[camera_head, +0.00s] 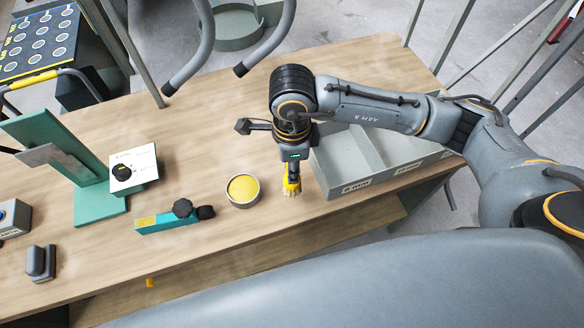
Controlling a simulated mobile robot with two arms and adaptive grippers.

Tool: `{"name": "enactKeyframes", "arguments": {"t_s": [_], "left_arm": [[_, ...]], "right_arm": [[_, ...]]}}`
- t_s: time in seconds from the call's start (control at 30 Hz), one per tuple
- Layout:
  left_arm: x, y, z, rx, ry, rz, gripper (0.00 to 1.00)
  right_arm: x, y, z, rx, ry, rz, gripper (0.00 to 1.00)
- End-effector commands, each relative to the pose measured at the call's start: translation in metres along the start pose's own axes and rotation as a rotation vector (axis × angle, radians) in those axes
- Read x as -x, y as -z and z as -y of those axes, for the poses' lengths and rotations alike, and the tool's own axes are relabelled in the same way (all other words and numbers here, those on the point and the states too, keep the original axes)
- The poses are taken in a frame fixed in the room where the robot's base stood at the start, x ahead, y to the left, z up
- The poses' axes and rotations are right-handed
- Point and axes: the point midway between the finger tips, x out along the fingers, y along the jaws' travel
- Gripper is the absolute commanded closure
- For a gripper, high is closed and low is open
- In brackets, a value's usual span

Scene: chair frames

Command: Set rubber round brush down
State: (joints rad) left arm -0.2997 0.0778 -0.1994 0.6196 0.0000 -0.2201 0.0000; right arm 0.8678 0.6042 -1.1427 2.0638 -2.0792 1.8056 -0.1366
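The rubber round brush (291,188) has a yellow collar and pale bristles pointing down. It is upright at the wooden table's front half, just left of the grey bin. My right gripper (293,174) comes down from above and appears shut on the brush's upper part, which it mostly hides. The bristle tips are at or very near the tabletop; I cannot tell whether they touch. My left gripper is not in view.
A round tin with yellow contents (243,189) stands close left of the brush. The grey divided bin (342,186) is close on the right. A teal tool with black knobs (174,217) and a teal stand (62,150) are further left. Bare table (215,120) lies behind the tin.

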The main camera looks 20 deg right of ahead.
Motion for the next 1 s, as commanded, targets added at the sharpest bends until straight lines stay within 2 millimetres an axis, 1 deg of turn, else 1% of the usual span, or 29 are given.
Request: {"name": "enactKeyframes", "arguments": {"t_s": [0.13, 0.2, 0.3, 0.4, 0.6, 0.73, 0.77, 0.8, 0.87, 1.0], "left_arm": [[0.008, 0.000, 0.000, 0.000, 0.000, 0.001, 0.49], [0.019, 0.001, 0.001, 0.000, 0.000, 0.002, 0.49], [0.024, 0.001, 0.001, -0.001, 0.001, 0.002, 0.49], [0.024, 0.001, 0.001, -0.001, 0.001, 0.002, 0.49], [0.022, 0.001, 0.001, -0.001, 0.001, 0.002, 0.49], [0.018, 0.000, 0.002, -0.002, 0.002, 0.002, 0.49], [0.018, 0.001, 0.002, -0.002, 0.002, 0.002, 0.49], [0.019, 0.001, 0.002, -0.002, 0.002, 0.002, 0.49], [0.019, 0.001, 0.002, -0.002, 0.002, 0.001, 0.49], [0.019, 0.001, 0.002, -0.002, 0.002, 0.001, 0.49]], "right_arm": [[-0.012, 0.003, 0.010, -0.003, -0.002, -0.004, 1.00], [-0.021, 0.003, 0.007, -0.001, -0.006, -0.004, 1.00], [-0.034, 0.002, 0.008, -0.001, -0.003, -0.002, 1.00], [-0.041, 0.002, 0.008, 0.000, 0.000, -0.001, 1.00], [-0.041, 0.002, 0.009, 0.000, 0.001, 0.000, 1.00], [-0.045, 0.002, 0.009, 0.000, 0.001, 0.000, 1.00], [-0.045, 0.002, 0.009, 0.000, 0.001, -0.001, 0.75], [-0.044, 0.002, 0.009, 0.000, 0.001, -0.001, 0.66], [-0.044, 0.002, 0.009, 0.000, 0.000, -0.001, 0.54], [-0.044, 0.002, 0.009, 0.000, 0.000, -0.001, 0.54]]}}
